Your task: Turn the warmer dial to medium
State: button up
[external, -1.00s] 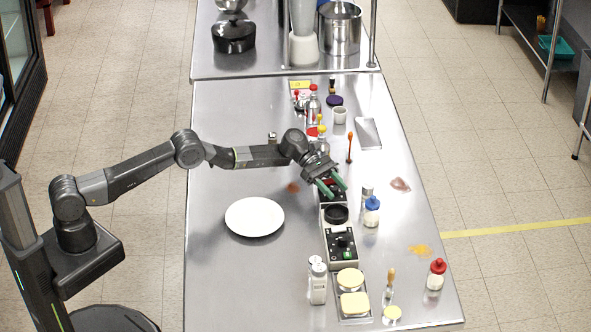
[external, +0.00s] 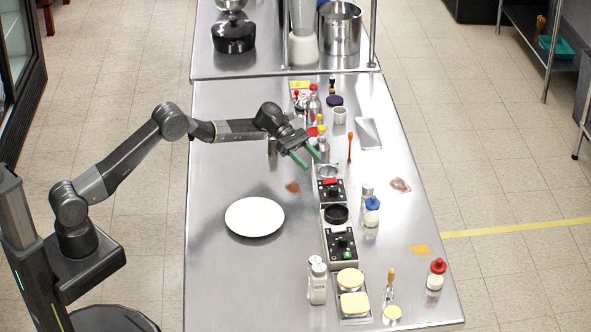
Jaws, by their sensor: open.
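A small device with a dark top panel and a red marking (external: 331,190) stands on the steel counter, with a metal bowl at its far end. A longer white device with a dark control panel (external: 341,243) and a black round top stands just in front of it. Each panel carries a small black knob. I cannot tell which device is the warmer, and the dial settings are too small to read. My gripper (external: 311,160) is open and empty, its green fingers apart, above the counter just left of and beyond the red-marked device. It touches neither device.
A white plate (external: 254,217) lies on the left of the counter. White shakers (external: 317,283), a blue-capped bottle (external: 371,212) and a tray with yellow rounds (external: 353,303) stand near the devices. Several bottles cluster farther back. The counter's left side is mostly clear.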

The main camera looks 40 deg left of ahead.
aim_at(332, 188)
jog(key=shift+a+r, duration=0.2)
jog(key=shift+a, duration=0.25)
jog(key=s+d+r+n+t+b, duration=0.35)
jog(key=d+t+b, duration=0.3)
jog(key=b, duration=0.25)
jog(key=s+a+f+n+t+y+b, duration=0.3)
jog(key=s+f+n+t+b, duration=0.1)
jog(key=s+n, duration=0.15)
jog(key=shift+m, duration=0.3)
jog(key=p+x, duration=0.4)
jog(key=x, duration=0.7)
jog(key=shift+d+f, duration=0.2)
jog(key=shift+d, duration=0.05)
jog(key=shift+p+x, duration=0.45)
jog(key=shift+x, duration=0.4)
jog(key=shift+f, duration=0.15)
jog(key=c, duration=1)
